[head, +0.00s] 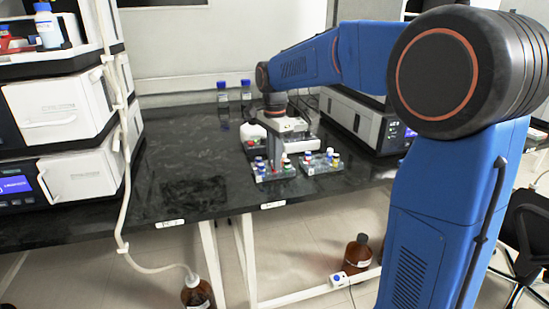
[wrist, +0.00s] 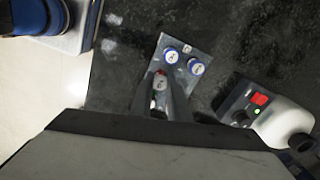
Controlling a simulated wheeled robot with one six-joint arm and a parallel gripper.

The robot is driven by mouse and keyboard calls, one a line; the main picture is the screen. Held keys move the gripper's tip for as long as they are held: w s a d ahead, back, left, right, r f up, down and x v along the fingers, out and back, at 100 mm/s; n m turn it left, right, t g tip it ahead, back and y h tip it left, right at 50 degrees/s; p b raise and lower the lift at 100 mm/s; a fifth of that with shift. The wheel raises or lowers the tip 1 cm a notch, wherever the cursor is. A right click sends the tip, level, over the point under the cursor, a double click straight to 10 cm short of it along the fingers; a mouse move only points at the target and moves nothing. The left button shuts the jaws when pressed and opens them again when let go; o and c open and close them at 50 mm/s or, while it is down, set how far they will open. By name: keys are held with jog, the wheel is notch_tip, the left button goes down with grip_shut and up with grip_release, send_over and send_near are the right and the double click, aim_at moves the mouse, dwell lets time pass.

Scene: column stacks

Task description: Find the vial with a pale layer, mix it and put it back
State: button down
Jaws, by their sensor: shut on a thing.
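My gripper (wrist: 160,82) is shut on a red-capped vial (wrist: 160,76) in the wrist view, with a dark finger on each side of it. The vial's lower part is hidden, so I cannot tell whether it is clear of the rack. Two blue-capped vials stand in the small grey rack (wrist: 182,46) just beyond. In the head view my gripper (head: 274,152) points down over the left rack (head: 272,178), which holds several vials with blue and red caps. A second rack (head: 318,168) beside it holds several more vials. I cannot make out a pale layer in any vial.
A white jug (wrist: 284,122) and a dark device with a red button (wrist: 247,102) stand close to the rack's right in the wrist view. Two blue-capped bottles (head: 234,90) stand farther back. Instruments flank the dark bench (head: 180,150), whose left middle is clear.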

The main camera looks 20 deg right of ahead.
jog(key=c, duration=1.3)
grip_release()
jog(key=shift+r, duration=2.9)
jog(key=shift+s+r, duration=0.1)
jog(key=shift+s, duration=0.05)
